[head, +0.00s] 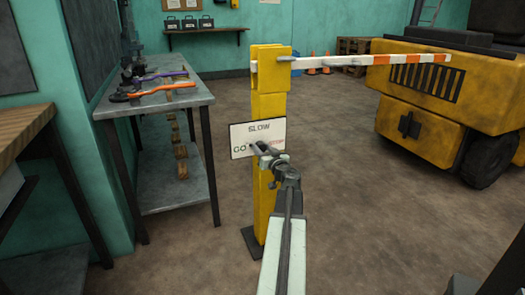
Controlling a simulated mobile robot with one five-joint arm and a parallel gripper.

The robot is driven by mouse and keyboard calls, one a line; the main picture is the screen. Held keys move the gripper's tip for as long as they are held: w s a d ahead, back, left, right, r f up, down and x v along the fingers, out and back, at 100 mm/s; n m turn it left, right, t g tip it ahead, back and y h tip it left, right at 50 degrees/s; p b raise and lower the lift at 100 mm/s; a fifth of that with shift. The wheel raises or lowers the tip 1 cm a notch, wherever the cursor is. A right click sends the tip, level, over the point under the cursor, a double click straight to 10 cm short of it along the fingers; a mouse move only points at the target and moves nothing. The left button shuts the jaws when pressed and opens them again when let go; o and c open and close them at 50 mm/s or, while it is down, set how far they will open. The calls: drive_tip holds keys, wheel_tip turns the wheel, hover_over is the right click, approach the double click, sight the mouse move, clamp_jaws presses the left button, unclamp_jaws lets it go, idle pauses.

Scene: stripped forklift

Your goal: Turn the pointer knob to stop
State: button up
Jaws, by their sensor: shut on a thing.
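The white sign plate (240,139) is mounted on the yellow post (266,105). It reads SLOW at the top, GO at the left and a red word at the right, partly covered by my arm. My gripper (259,150) is at the middle of the plate, in front of the post, shut on the pointer knob. The knob itself is mostly hidden by the fingers, so I cannot tell which word it points at.
A metal workbench (160,98) with tools stands at the left. Open floor (345,200) lies right of the post.

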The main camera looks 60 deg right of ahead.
drive_tip(key=m, duration=0.4)
drive_tip(key=shift+f+m, duration=0.1)
drive_tip(key=shift+m, duration=0.2)
drive_tip(key=m, duration=0.3)
drive_tip(key=shift+s+m+b, duration=0.1)
drive_tip(key=shift+m+b, duration=0.2)
drive_tip(key=shift+m, duration=0.1)
drive_tip(key=m, duration=0.4)
drive_tip(key=shift+m, duration=0.3)
drive_tip(key=m, duration=0.4)
drive_tip(key=shift+f+h, duration=0.1)
drive_tip(key=shift+h, duration=0.2)
drive_tip(key=m, duration=0.4)
drive_tip(key=shift+m, duration=0.3)
drive_tip(key=m, duration=0.3)
drive_tip(key=shift+m+g, duration=0.3)
drive_tip(key=shift+m, duration=0.1)
drive_tip(key=m, duration=0.4)
drive_tip(key=shift+f, duration=0.1)
drive_tip(key=shift+w+a+m, duration=0.1)
drive_tip(key=shift+w+m, duration=0.1)
drive_tip(key=shift+m, duration=1.9)
